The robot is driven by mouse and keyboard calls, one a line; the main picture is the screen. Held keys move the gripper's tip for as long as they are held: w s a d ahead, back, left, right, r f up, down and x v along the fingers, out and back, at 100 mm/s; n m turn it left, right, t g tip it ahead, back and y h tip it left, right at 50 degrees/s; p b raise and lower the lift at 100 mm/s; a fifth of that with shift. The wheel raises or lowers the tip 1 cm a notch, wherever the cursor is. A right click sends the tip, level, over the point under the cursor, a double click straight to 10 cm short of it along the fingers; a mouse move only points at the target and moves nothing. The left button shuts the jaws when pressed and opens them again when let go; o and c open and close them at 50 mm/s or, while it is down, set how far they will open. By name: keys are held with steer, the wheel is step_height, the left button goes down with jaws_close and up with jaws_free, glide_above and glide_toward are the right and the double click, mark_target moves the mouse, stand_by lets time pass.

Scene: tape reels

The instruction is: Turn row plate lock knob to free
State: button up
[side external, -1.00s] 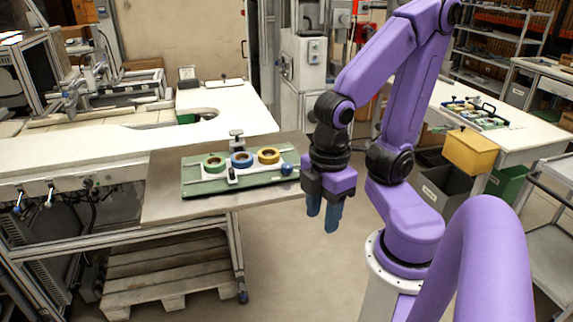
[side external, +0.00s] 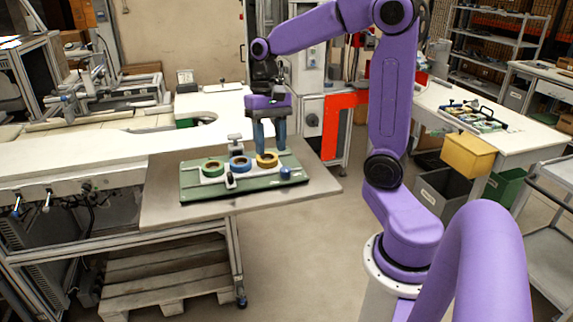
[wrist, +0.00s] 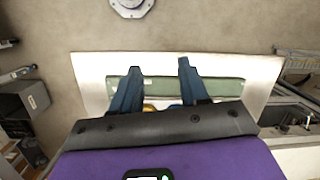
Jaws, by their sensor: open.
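The green row plate (side external: 205,191) lies on the metal table top and carries a green reel (side external: 213,168), a blue reel (side external: 240,163) and a yellow reel (side external: 267,160) in a row. A blue knob (side external: 286,172), apparently the lock knob, sits at the plate's right end; its turn position is too small to read. My gripper (side external: 269,149) is open and empty, pointing down above or behind the yellow reel; it is apart from the knob. In the wrist view, my gripper's fingers (wrist: 156,80) are spread over the plate (wrist: 155,87); the knob cannot be made out there.
Small clamps stand behind the reels (side external: 235,138) and in front of them (side external: 231,180). Bare table top (side external: 310,185) surrounds the plate. A white bench (side external: 90,153) adjoins on the left. A yellow bin (side external: 468,152) is well to the right.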

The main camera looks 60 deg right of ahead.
steer(key=w+d+r+m+y, duration=0.1)
steer(key=w+d+r+m, duration=0.1)
steer(key=d+m, duration=0.55)
steer(key=m+t+y, duration=0.2)
steer(key=m, duration=0.2)
glide_toward(285, 169)
steer(key=x, duration=0.8)
steer(key=shift+a+f, duration=0.1)
steer(key=shift+f, duration=0.15)
steer(key=shift+h, duration=0.3)
steer(key=shift+c, duration=0.2)
steer(key=c, duration=0.7)
